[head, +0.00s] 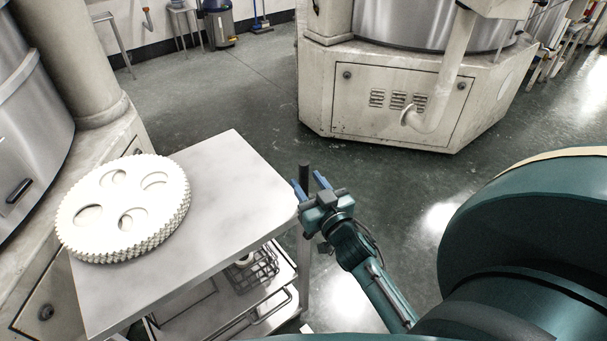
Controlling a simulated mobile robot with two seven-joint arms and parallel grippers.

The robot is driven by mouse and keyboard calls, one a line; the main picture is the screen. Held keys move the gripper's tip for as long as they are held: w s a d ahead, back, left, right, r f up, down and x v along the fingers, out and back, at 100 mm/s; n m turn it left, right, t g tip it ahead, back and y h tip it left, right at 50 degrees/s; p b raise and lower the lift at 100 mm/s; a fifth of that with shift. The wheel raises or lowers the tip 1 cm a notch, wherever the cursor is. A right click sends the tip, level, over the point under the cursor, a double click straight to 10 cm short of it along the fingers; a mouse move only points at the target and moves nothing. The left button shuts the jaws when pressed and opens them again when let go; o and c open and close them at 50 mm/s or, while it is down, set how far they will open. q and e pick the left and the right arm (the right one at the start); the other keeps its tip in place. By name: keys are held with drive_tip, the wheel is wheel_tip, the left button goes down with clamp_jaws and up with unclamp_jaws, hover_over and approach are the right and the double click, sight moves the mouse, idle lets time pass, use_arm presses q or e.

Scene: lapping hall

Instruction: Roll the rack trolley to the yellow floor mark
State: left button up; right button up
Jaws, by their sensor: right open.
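A grey metal unit with a flat top (235,190) stands at the lower left, with shelves below; I take it for the rack trolley, but its wheels do not show. My right gripper (311,184) is open beside that corner. My left gripper is not in view. No yellow floor mark shows.
A stack of white toothed discs (125,208) lies on the top. A wire basket (250,270) sits below. A large machine (385,95) stands behind, another (35,110) at the left. The dark green floor (225,95) between them is clear.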

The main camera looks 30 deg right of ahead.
drive_tip(key=shift+w+d, duration=0.15)
drive_tip(key=shift+w, duration=1.25)
drive_tip(key=shift+c, duration=0.2)
clamp_jaws()
